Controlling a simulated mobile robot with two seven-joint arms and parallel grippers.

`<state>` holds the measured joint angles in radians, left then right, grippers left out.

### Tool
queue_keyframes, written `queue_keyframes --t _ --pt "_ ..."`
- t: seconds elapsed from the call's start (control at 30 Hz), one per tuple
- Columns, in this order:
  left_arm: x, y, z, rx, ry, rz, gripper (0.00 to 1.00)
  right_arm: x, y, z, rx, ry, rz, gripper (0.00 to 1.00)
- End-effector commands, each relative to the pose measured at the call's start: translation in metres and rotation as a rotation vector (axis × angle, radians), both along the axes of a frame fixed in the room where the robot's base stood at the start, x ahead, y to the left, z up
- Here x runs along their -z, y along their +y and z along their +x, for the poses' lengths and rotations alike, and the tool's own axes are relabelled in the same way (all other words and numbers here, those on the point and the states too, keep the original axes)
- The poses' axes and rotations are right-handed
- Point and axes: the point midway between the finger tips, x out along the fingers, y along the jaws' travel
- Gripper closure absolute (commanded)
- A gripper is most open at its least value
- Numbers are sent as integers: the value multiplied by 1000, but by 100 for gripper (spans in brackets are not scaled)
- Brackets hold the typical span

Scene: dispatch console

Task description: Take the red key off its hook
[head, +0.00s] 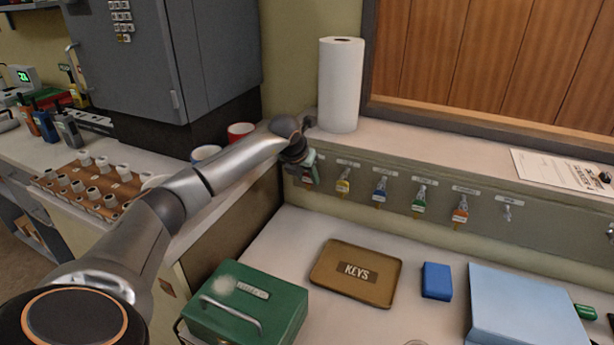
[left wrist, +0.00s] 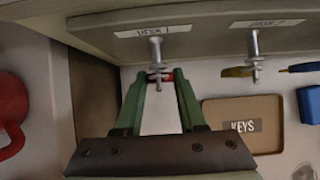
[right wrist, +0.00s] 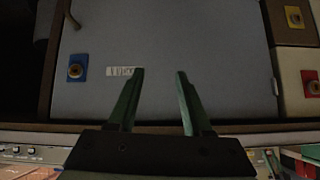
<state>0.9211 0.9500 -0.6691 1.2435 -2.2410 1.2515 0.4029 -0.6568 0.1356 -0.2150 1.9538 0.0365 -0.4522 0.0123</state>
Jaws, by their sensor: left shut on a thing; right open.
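My left gripper (head: 309,168) is at the leftmost hook of the grey key rail (head: 400,197), below the paper towel roll. In the left wrist view its green fingers (left wrist: 160,76) are closed around the red key (left wrist: 158,77), of which only a small part shows. The first hook (left wrist: 155,50) is right beside the fingertips. I cannot tell whether the key still hangs on the hook. My right gripper (right wrist: 158,74) is open and empty in the right wrist view, in front of a grey panel (right wrist: 190,40).
Yellow (head: 343,186), blue (head: 379,195), green (head: 418,207) and orange (head: 460,215) keys hang further right; the last hook (head: 507,213) is bare. A KEYS tray (head: 325,267), a green box (head: 265,295) and a blue block (head: 436,281) lie on the desk below.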

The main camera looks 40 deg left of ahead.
Motion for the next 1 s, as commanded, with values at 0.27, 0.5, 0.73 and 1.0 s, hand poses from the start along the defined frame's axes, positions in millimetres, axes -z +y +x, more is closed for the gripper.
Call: queue_keyframes --t 0.27,0.5,0.73,1.0 --pt "0 0 0 0 0 0 100 0 -1 0 1 0 -1 50" --pt "0 0 0 0 0 0 100 0 -1 0 1 0 -1 50" --pt "-3 0 0 0 0 0 100 -2 -1 0 1 1 -2 50" --pt "-5 0 0 0 0 0 100 -4 -1 0 1 1 -2 50"
